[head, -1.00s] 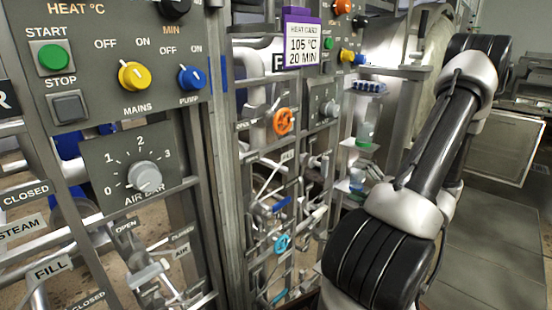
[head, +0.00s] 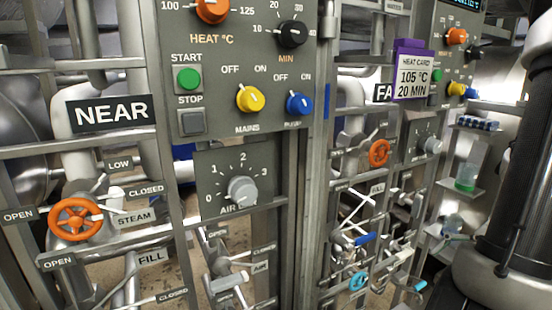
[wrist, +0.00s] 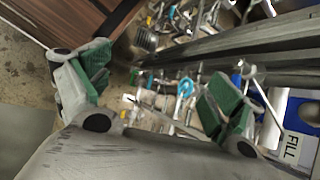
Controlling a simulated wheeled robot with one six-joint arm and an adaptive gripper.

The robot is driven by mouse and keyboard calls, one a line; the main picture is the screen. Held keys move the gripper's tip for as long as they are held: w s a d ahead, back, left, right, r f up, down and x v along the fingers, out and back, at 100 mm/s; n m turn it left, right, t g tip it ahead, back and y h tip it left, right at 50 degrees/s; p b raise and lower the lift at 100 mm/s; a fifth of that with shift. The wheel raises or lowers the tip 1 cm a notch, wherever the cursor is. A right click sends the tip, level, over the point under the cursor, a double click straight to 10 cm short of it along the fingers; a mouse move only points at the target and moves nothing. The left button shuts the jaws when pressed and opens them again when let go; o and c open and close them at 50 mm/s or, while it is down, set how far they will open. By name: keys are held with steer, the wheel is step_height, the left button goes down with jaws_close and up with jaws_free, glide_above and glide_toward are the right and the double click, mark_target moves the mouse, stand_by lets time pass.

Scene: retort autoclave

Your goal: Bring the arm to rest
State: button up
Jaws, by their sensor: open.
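My gripper (wrist: 155,92) shows only in the wrist view. Its two fingers with green pads stand wide apart, and nothing is between them. Behind the fingers, some way off, are pipes and a blue handwheel (wrist: 185,87). In the head view, dark and pale links of my arm (head: 515,190) stand upright at the right edge. The gripper end of the arm is outside the head view.
The near control panel (head: 215,95) fills the middle left, with an orange steam handwheel (head: 75,219) and levers below. A far panel (head: 455,80) with a purple-topped heat card (head: 413,75) stands to its right. Shelves with small containers (head: 467,178) are close to my arm.

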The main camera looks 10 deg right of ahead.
steer(key=w+a+r+n+t+h, duration=0.1)
steer(key=a+r+n+h, duration=0.3)
steer(key=r+n, duration=0.2)
steer(key=w+a+r+n+t+h, duration=0.2)
steer(key=a+r+n+h, duration=0.2)
steer(key=r, duration=0.7)
steer(key=a+n, duration=0.1)
steer(key=n, duration=0.1)
steer(key=shift+r+n, duration=0.2)
steer(key=shift+n, duration=0.1)
